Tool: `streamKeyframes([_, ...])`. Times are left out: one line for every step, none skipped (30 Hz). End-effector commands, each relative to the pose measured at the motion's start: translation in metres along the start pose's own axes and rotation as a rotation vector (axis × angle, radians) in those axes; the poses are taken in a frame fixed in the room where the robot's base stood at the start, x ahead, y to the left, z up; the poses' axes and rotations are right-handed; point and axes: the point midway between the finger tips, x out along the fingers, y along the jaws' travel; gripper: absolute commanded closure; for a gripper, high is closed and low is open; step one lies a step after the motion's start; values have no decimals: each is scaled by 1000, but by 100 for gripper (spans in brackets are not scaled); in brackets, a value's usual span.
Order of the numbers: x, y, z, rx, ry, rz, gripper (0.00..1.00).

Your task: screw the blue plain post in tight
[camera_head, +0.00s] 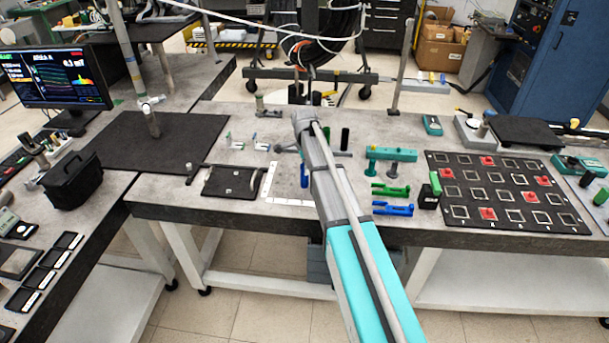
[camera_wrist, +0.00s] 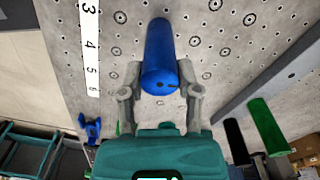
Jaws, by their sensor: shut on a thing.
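The blue plain post (camera_wrist: 160,52) is in the middle of the wrist view, its round end with small dark marks toward the camera. The two fingers of my gripper (camera_wrist: 160,84) are shut on it from either side. Its far end meets the grey holed table plate (camera_wrist: 215,50); I cannot see the thread or whether it is seated. In the head view a small part of the blue post (camera_head: 304,179) shows left of my arm, which covers the gripper.
A white L-shaped ruler (camera_head: 270,187) lies left of the post. A black board (camera_head: 505,215) lies farther right.

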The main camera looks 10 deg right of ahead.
Motion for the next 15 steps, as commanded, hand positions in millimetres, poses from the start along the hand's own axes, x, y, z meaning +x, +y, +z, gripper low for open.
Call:
streamKeyframes([-1, -1, 0, 4, 0, -1, 100])
streamKeyframes([-1, -1, 0, 9, 0, -1, 100])
streamKeyframes([-1, -1, 0, 21, 0, -1, 100])
streamKeyframes([-1, -1, 0, 35, 1, -1, 100])
streamKeyframes([-1, -1, 0, 51, 1, -1, 100])
streamKeyframes([-1, -1, 0, 77, 1, -1, 100])
streamKeyframes([-1, -1, 0, 99, 1, -1, 100])
streamKeyframes([-1, -1, 0, 122, 1, 0, 100])
streamKeyframes([-1, -1, 0, 116, 1, 0, 48])
streamKeyframes([-1, -1, 0, 115, 1, 0, 42])
streamKeyframes([-1, -1, 0, 115, 1, 0, 36])
streamKeyframes([-1, -1, 0, 114, 1, 0, 29])
streamKeyframes([-1, 0, 0, 114, 1, 0, 23])
streamKeyframes([-1, 0, 0, 114, 1, 1, 18])
streamKeyframes([0, 0, 0, 113, 1, 1, 15])
